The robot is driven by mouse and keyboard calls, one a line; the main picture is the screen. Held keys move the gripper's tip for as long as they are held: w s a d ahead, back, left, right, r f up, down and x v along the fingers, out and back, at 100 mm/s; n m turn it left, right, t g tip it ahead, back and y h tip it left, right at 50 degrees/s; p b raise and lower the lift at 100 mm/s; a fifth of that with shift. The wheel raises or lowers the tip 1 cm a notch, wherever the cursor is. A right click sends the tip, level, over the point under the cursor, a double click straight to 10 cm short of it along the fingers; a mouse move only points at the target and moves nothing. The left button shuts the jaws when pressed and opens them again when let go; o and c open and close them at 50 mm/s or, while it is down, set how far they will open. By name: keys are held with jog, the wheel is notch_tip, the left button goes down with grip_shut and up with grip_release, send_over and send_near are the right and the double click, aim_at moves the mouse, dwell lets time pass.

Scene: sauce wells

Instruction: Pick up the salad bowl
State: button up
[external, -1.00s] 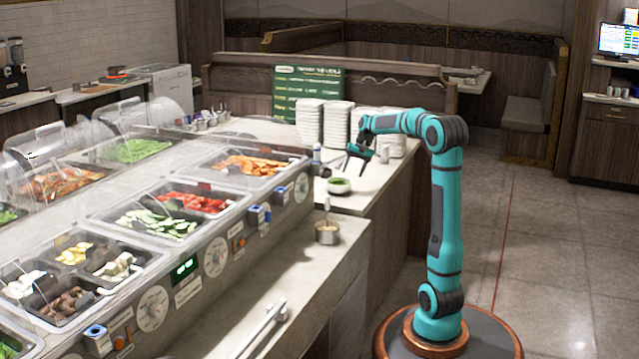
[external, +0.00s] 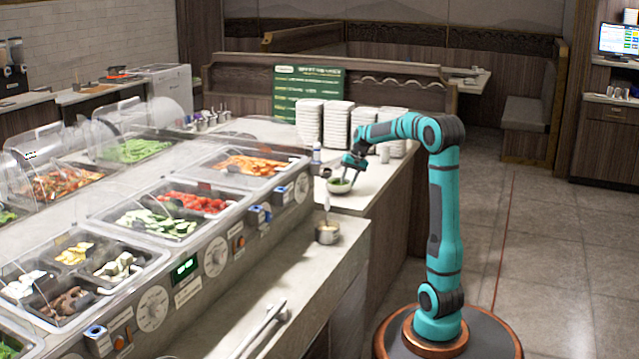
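The salad bowl (external: 339,187) is a small white bowl with green contents. It is at the end of the pale counter, right of the food bar, and looks slightly tilted. My gripper (external: 345,172) is down at the bowl, with its dark fingers at the bowl's rim. The fingers are small and partly merged with the bowl, so whether they are closed on the rim is not clear. Whether the bowl touches the counter is also hard to tell.
Stacks of white plates (external: 310,124) stand behind the bowl. A small bottle (external: 316,153) is close behind it. A metal pot (external: 327,234) with a handle sits on the lower ledge in front. The food bar (external: 215,250) lies to the left.

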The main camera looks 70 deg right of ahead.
jog(key=shift+f, duration=0.1)
grip_shut()
